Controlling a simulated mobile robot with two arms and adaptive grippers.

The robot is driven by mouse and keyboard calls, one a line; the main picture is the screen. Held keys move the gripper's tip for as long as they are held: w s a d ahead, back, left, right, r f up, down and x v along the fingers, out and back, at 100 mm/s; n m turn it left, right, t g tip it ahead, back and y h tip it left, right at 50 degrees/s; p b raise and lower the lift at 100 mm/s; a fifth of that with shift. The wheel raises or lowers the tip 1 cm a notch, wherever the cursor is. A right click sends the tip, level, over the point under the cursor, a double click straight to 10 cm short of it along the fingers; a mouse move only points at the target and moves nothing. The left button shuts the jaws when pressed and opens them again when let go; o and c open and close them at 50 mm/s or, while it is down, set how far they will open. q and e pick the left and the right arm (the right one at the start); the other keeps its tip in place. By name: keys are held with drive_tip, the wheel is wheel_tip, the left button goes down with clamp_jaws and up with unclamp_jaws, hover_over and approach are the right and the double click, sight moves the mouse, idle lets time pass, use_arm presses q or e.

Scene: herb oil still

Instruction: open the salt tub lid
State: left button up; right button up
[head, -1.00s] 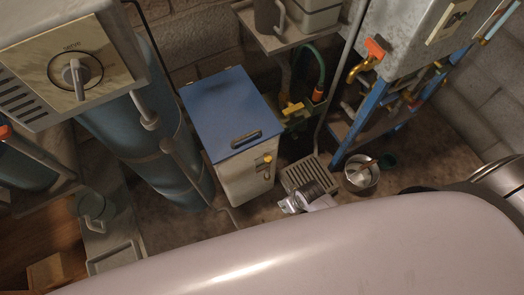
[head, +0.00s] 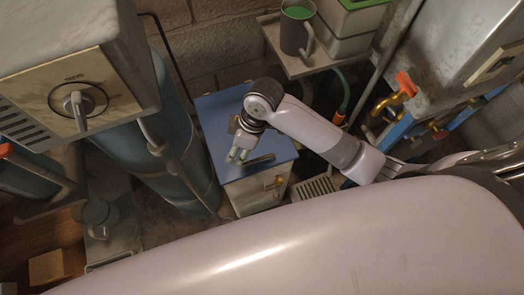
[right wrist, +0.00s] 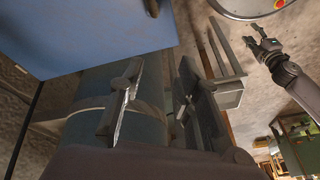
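The salt tub is a pale box (head: 255,193) with a flat blue lid (head: 218,112), which lies closed. A dark handle (head: 260,160) sits near the lid's front edge. My right gripper (head: 238,155) is over the lid, just left of the handle; I cannot tell whether it touches. In the right wrist view, the right gripper (right wrist: 158,100) has its fingers apart with nothing held, and the blue lid (right wrist: 90,35) fills the upper left. My left gripper (right wrist: 254,36) shows small at the upper right of that view, its fingers apart and empty; it is outside the head view.
A blue cylinder (head: 165,150) stands close left of the tub. A control box with a knob (head: 78,107) is above it. A shelf (head: 290,62) with a mug (head: 296,30) is behind to the right. A floor grate (head: 314,188) lies right of the tub.

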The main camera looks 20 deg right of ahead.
wheel_tip(320, 180, up, 4)
drive_tip(key=w+d+n+g+h, duration=0.1)
drive_tip(key=w+d+n+h, duration=0.1)
drive_tip(key=w+n, duration=0.1)
drive_tip(key=n+g+h, duration=0.2)
drive_tip(key=n, duration=0.1)
approach(262, 157)
drive_tip(key=x, duration=0.8)
use_arm(q)
drive_tip(key=shift+w+d+r, duration=0.15)
drive_tip(key=shift+w+d, duration=0.15)
drive_tip(key=shift+w, duration=0.45)
use_arm(e)
drive_tip(key=shift+c, duration=0.2)
clamp_jaws()
drive_tip(key=shift+r, duration=0.1)
